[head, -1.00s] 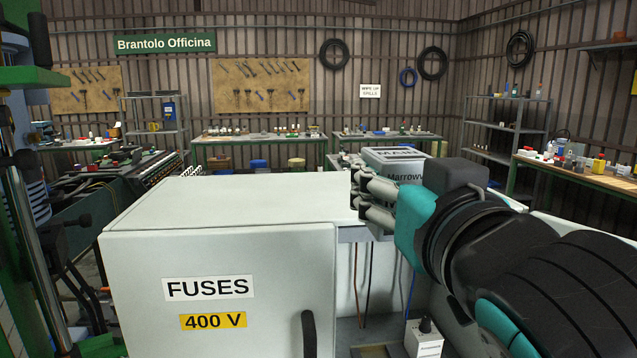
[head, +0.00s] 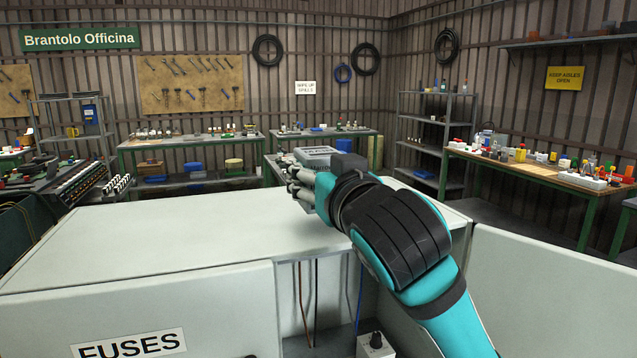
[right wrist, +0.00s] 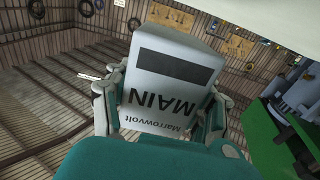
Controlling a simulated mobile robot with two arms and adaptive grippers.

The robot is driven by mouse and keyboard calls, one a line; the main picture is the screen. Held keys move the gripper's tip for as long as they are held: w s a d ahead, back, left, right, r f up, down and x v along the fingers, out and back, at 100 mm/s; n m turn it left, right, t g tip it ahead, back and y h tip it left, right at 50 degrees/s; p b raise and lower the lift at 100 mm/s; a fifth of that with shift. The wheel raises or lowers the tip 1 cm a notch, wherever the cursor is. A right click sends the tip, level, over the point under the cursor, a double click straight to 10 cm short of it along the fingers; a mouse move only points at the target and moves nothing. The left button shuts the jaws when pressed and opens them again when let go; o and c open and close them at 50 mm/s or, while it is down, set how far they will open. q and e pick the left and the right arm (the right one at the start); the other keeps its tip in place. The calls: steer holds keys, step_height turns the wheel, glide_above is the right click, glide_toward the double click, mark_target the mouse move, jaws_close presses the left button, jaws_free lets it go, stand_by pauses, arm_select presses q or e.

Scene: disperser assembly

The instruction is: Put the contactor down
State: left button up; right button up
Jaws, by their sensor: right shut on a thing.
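The contactor is a light grey block marked "MAIN" and "Marrowvolt" in the right wrist view (right wrist: 170,85). My right gripper (right wrist: 165,105) is shut on it, with a finger on each side. In the head view the contactor (head: 318,152) shows beyond my right gripper (head: 305,185), above the pale top of the fuse cabinet (head: 170,235). Most of its body is hidden behind my fingers and hand. I cannot tell whether it touches anything below. My left gripper is not in view.
The cabinet's open front shows hanging wires (head: 305,300) and a small grey box with a black knob (head: 375,345). A long workbench (head: 540,175) with several small parts stands at the right. A bench (head: 215,140) stands behind. The cabinet top at left is clear.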

steer(key=shift+w, duration=0.7)
steer(key=shift+w+p, duration=0.35)
steer(key=shift+w, duration=0.2)
step_height(320, 180, down, 3)
steer(key=shift+w+f+p, duration=0.1)
steer(key=shift+f+p, duration=0.1)
steer(key=shift+p, duration=0.2)
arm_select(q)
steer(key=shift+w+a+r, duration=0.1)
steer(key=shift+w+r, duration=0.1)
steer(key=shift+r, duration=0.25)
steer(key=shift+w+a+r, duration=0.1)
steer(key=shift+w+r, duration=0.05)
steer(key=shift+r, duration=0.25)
arm_select(e)
steer(key=shift+f, duration=0.1)
steer(key=shift+a+f, duration=0.1)
steer(key=shift+f, duration=0.15)
steer(key=o, duration=1.5)
steer(key=shift+c, duration=0.2)
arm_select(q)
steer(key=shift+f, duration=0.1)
